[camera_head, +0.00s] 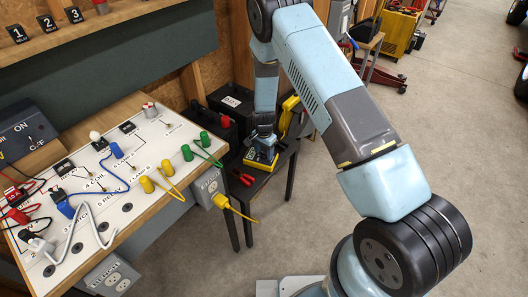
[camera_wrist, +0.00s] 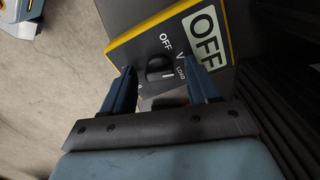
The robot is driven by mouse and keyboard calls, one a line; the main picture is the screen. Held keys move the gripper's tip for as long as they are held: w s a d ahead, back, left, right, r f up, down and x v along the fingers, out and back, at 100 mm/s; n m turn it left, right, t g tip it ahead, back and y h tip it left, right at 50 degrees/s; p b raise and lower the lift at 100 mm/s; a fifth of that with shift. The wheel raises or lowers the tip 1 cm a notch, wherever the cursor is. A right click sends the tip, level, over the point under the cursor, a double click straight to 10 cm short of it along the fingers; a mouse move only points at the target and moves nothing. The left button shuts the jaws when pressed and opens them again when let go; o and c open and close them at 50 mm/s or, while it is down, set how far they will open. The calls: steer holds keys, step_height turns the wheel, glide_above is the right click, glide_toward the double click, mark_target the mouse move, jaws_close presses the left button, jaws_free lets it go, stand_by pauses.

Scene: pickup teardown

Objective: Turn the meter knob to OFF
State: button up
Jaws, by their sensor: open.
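The meter (camera_wrist: 135,52) has a dark face with a yellow edge. Its black round knob (camera_wrist: 158,67) shows in the wrist view, with the printed labels OFF, V and LOAD around it. A pale mark shows on the knob's lower side; which label it points at is unclear. A light display (camera_wrist: 207,38) on the meter reads OFF. My gripper (camera_wrist: 159,70) is open, with one blue finger on each side of the knob; contact is not clear. In the head view my gripper (camera_head: 264,141) points down over the yellow meter (camera_head: 262,162), and the knob is hidden.
The meter lies on a small dark table (camera_head: 250,182). Red-handled pliers (camera_head: 243,177) lie in front, a black battery (camera_head: 222,123) stands to the left, and a yellow item (camera_head: 291,104) is behind. A wiring board (camera_head: 130,190) is at left.

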steer(key=c, duration=1.1)
steer(key=shift+o, duration=0.2)
steer(key=shift+n, duration=0.4)
steer(key=n, duration=0.5)
steer(key=shift+n, duration=0.4)
steer(key=n, duration=0.5)
steer(key=shift+n, duration=0.3)
steer(key=o, duration=1.1)
steer(key=shift+c, duration=0.2)
